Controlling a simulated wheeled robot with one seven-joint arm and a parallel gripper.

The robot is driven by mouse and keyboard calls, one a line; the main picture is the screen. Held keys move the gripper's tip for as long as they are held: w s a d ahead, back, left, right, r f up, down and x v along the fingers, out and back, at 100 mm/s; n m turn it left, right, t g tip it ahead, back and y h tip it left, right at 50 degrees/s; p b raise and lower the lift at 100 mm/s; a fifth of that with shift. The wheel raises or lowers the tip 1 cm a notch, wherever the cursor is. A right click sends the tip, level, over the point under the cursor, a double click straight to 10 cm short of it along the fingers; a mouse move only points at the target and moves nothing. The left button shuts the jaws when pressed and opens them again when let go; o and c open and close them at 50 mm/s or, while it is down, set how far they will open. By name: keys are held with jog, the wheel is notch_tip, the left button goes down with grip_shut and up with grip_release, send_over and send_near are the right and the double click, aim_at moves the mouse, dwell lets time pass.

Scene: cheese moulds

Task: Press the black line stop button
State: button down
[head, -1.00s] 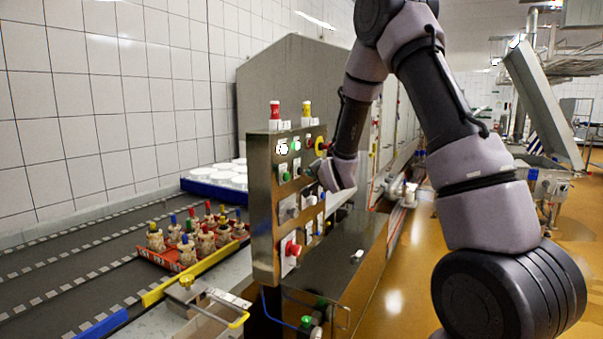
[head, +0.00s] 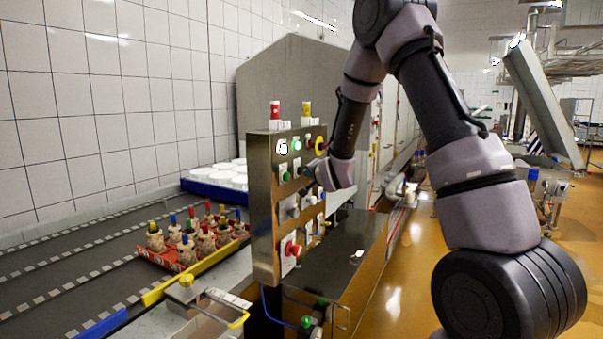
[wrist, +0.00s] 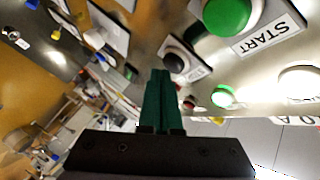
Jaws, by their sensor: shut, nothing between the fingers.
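I cannot make out the black button there.
A green START button (wrist: 228,14) and a white button (wrist: 299,82) are close by. A red mushroom button (head: 293,249) is lower on the panel. A conveyor with a red crate (head: 163,256) of bottles lies left; yellow floor is open at right.

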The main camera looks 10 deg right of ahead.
jog(key=shift+w+a, duration=0.3)
jog(key=shift+a, duration=0.1)
dwell(0.8)
jog(key=shift+s+d, duration=0.1)
jog(key=shift+d, duration=0.05)
jog(key=shift+s+d, duration=0.45)
jog(key=shift+d, duration=0.15)
jog(key=shift+d, duration=0.1)
jog(key=s+d, duration=0.1)
jog(key=d, duration=0.1)
jog(key=s+d, duration=0.1)
jog(key=s, duration=0.1)
jog(key=shift+d, duration=0.4)
dwell(0.6)
